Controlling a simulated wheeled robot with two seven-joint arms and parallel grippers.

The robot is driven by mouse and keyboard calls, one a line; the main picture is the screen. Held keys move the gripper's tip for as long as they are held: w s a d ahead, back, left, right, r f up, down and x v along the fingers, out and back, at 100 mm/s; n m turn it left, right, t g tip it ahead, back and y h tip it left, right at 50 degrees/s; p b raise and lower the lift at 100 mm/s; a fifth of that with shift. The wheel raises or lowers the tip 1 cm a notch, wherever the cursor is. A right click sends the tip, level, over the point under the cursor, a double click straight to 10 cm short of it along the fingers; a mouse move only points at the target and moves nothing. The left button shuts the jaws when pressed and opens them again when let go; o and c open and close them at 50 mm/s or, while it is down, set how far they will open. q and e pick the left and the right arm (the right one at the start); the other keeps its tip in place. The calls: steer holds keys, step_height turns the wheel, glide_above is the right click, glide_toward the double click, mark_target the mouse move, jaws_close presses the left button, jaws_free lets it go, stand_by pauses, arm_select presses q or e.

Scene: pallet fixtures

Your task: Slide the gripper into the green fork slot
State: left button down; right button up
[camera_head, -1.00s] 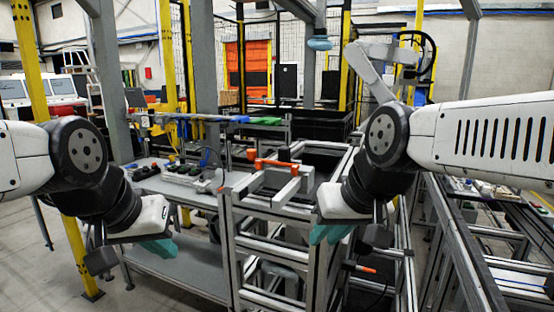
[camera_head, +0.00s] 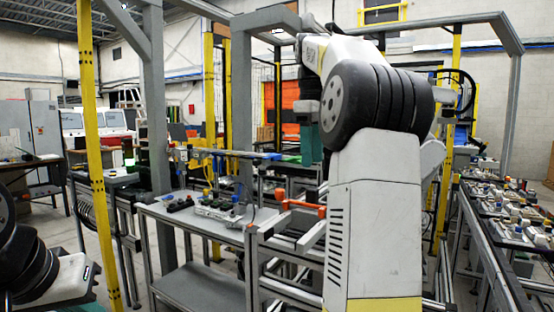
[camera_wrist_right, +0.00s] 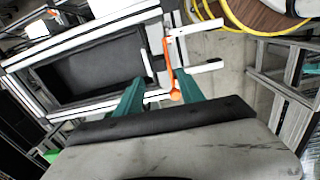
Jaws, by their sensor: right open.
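My right gripper (camera_head: 308,140) is raised in the head view, left of my large black wrist joint, with its teal fingers pointing down. In the right wrist view its two teal fingers (camera_wrist_right: 160,88) are apart, and I see nothing clamped between them. An orange handle (camera_wrist_right: 171,70) on a pale metal fixture shows between and beyond the fingers. I cannot pick out a green fork slot for certain. My left gripper is out of view; only part of that arm shows.
A metal bench (camera_head: 190,222) with small parts stands left of the orange-handled frame (camera_head: 296,205). A yellow post (camera_head: 97,170) stands at the left. A conveyor with parts (camera_head: 510,205) runs along the right.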

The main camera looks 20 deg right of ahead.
mark_target(312, 188)
steer(key=shift+w+d+f, duration=0.1)
steer(key=shift+f, duration=4.35)
jaws_close()
steer(key=shift+r, duration=0.2)
steer(key=shift+r, duration=4.2)
